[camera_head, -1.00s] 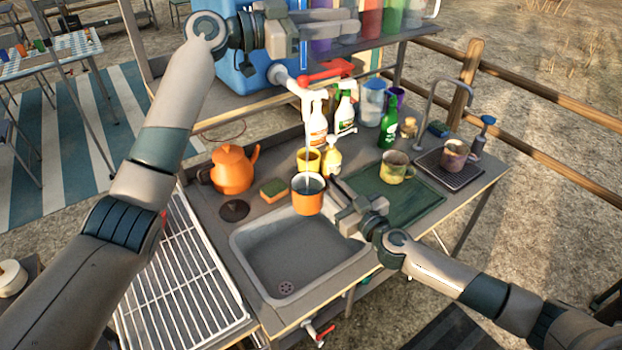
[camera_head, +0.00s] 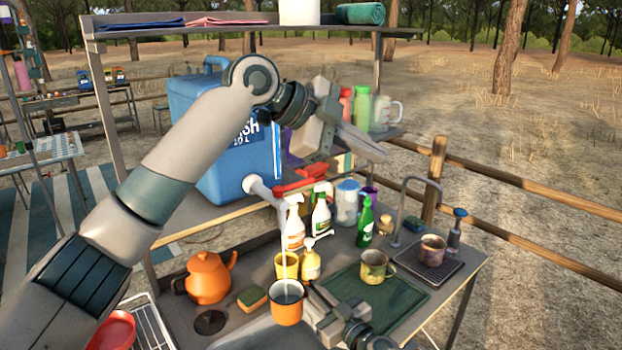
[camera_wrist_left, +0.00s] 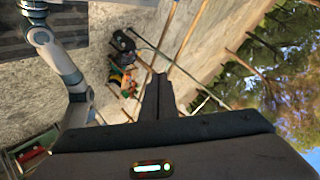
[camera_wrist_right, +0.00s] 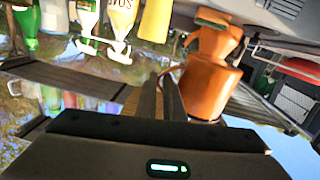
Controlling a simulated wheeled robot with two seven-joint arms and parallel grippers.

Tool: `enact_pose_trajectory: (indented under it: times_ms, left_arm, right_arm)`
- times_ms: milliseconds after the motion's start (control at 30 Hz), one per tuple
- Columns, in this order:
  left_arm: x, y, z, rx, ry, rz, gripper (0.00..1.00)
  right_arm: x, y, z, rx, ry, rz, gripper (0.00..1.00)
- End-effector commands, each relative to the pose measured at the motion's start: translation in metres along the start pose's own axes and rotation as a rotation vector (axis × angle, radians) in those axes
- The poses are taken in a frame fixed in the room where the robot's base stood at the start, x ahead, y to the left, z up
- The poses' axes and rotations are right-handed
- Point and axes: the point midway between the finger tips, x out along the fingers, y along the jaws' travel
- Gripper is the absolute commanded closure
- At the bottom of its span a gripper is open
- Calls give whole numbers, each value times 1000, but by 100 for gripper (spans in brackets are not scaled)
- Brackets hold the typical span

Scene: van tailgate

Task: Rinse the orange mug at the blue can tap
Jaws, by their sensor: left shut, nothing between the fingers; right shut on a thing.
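The orange mug (camera_head: 286,310) is upright under the spout of the blue can (camera_head: 208,130). The red tap lever (camera_head: 304,178) is on the can's spout. My right gripper (camera_head: 312,297) is shut on the mug at its right side; the right wrist view shows its fingers (camera_wrist_right: 162,98) against the orange mug (camera_wrist_right: 208,92). My left gripper (camera_head: 382,150) is shut and empty, raised above and right of the lever. Its closed fingers (camera_wrist_left: 158,95) show in the left wrist view.
A yellow cup (camera_head: 286,265) and spray bottles (camera_head: 295,228) stand close behind the mug. The orange kettle (camera_head: 208,278) and a sponge (camera_head: 252,297) are to its left. A speckled mug (camera_head: 376,267) stands on the green mat (camera_head: 350,290). A shelf (camera_head: 250,28) runs above.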

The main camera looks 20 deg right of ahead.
Motion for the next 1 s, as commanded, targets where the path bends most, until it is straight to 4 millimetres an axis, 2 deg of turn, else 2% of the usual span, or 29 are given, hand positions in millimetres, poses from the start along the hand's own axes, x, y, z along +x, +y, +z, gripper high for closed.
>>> enact_pose_trajectory:
  times_ms: [33, 100, 267, 500, 800, 1000]
  left_arm:
    - [3, 6, -9, 84, -61, 45, 100]
    - [7, 16, -14, 196, -152, 113, 100]
    - [5, 34, -16, 435, -366, 270, 100]
    - [-24, 45, -7, 731, -700, 507, 100]
    - [-63, 43, 1, 898, -966, 699, 100]
    - [-70, 42, 1, 916, -1003, 726, 100]
  right_arm:
    - [0, 0, -1, 0, 1, 0, 100]
    - [0, 0, -1, 0, 1, 0, 100]
    - [0, 0, -1, 0, 2, 0, 100]
    - [0, 0, -1, 0, 2, 0, 100]
    - [0, 0, -1, 0, 2, 0, 100]
    - [0, 0, -1, 1, 2, 0, 100]
